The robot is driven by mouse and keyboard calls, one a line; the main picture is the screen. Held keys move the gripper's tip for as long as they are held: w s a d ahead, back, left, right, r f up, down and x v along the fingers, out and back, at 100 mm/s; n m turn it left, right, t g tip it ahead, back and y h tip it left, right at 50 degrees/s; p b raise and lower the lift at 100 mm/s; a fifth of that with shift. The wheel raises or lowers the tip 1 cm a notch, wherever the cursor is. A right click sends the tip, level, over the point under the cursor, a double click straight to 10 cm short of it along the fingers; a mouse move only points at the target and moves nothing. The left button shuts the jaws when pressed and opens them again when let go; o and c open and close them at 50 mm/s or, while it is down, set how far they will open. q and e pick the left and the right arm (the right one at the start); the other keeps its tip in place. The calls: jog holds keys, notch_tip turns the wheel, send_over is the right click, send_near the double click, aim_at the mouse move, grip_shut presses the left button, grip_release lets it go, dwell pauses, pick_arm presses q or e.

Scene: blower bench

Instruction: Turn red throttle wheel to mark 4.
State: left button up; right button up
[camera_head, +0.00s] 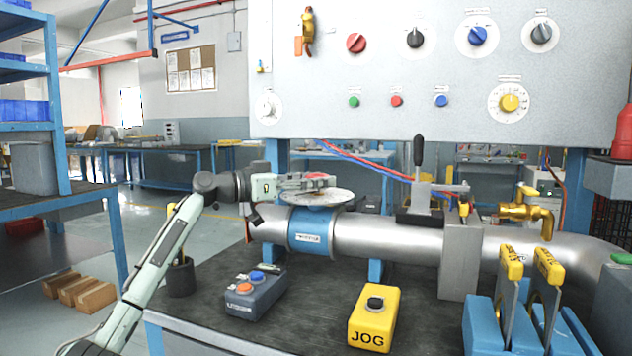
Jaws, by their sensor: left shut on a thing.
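The red throttle wheel (318,175) shows only as a small patch of red between the fingers of my left gripper (320,181). My left arm comes in from the left, and its gripper lies roughly level over the wheel, shut on it. Below the wheel is a round pale dial plate (322,200) on the blue collar (307,236) of the big metal pipe. The marks on the plate are too small to read, and the wheel's pointer is hidden or too small to tell. My right gripper is not in view.
A control box (256,296) with blue and orange buttons and a yellow JOG box (374,318) stand in front of the pipe. A black upright lever (418,152) is right of the wheel. Yellow-handled levers (511,262) stand at the front right. A knob panel (440,70) hangs above.

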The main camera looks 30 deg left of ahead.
aim_at(317, 174)
pick_arm(q)
jog(key=o, duration=1.2)
notch_tip(317, 174, up, 10)
jog(key=shift+f, duration=0.1)
